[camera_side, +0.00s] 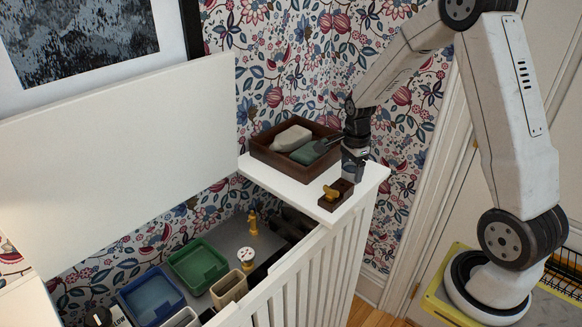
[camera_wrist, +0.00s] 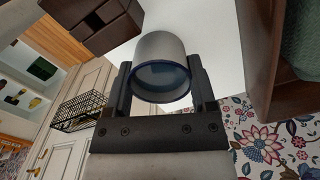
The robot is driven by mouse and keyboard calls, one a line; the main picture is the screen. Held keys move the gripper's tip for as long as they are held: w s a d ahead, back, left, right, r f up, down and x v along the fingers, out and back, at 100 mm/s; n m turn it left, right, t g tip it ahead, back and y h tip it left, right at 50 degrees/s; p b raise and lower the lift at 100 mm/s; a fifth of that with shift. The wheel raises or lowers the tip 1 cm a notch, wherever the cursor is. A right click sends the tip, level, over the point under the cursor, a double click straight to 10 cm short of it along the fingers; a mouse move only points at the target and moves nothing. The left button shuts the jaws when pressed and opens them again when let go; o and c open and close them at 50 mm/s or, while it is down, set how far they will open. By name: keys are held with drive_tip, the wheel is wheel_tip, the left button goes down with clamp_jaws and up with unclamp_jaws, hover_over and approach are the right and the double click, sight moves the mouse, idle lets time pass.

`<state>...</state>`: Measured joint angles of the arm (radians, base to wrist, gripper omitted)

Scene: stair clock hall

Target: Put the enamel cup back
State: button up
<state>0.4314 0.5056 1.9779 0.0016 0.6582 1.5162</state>
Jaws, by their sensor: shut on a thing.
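The enamel cup (camera_wrist: 163,62) is pale grey-white with a dark blue rim, and its open end faces the wrist camera. My gripper (camera_wrist: 160,88) is shut on it, with one finger on each side. In the side view my gripper (camera_side: 354,166) points down over the white shelf top (camera_side: 262,170), between the brown tray and a small brown block. Only a little of the cup shows there, between the fingers. I cannot tell whether the cup touches the shelf top.
The brown tray (camera_side: 272,158) holds a beige item (camera_side: 291,138) and a green item (camera_side: 309,152), close to the gripper. The brown block (camera_side: 335,203) carries a brass piece. Below, the open cabinet holds a green bin (camera_side: 198,266), a blue bin (camera_side: 151,297) and small items.

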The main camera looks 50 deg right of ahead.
drive_tip(key=shift+f, duration=0.1)
drive_tip(key=o, duration=1.2)
drive_tip(key=shift+o, duration=0.2)
wheel_tip(320, 180, up, 12)
idle(0.4)
